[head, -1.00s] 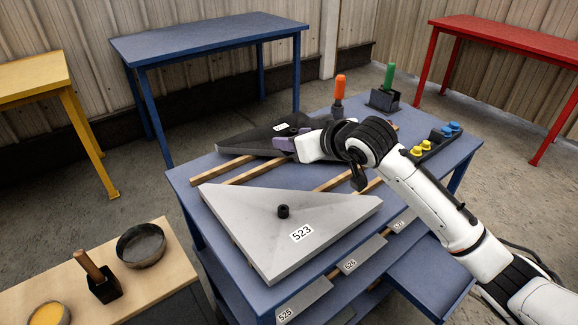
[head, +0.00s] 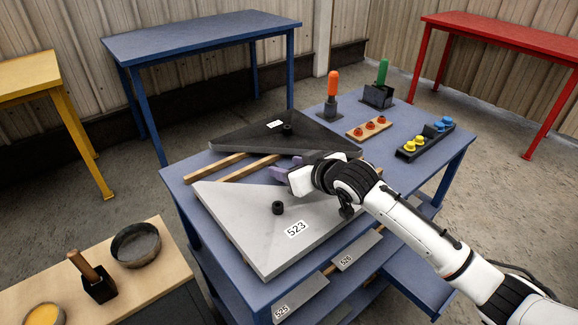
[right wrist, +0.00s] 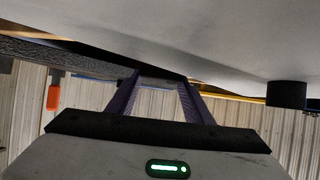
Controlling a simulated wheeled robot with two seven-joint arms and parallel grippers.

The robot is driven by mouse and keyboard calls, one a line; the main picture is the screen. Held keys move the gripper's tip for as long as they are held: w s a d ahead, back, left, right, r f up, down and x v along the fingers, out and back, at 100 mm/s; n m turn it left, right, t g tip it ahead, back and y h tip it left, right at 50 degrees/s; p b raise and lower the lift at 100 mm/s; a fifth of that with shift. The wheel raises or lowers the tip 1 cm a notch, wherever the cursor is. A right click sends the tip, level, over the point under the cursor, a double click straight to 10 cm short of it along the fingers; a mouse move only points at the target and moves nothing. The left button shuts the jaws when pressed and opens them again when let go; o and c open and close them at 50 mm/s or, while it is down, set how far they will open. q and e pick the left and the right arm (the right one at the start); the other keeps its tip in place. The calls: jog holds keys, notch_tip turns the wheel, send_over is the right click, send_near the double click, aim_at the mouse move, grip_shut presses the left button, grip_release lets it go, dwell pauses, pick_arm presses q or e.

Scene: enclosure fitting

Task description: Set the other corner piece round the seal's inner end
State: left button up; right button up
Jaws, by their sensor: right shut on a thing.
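A light grey triangular piece (head: 247,215) labelled 523, with a black knob, lies flat on wooden strips on the blue table. A dark triangular piece (head: 250,137) with a white label and a black knob lies behind it. My right gripper (head: 279,172) has purple fingers at the grey piece's far edge, between the two pieces. It appears shut on that edge. In the right wrist view the fingers (right wrist: 162,76) reach the underside of the grey piece (right wrist: 220,35). Which piece is the corner piece is unclear, and I cannot make out a seal. My left gripper is not in view.
An orange-handled tool (head: 333,90), a green-handled tool in a block (head: 380,82), a wooden strip with red knobs (head: 369,128) and a black holder with yellow and blue pieces (head: 425,140) stand on the table's right side. A side bench (head: 160,285) is at front left.

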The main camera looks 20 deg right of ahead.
jog(key=shift+f, duration=0.5)
jog(key=o, duration=1.1)
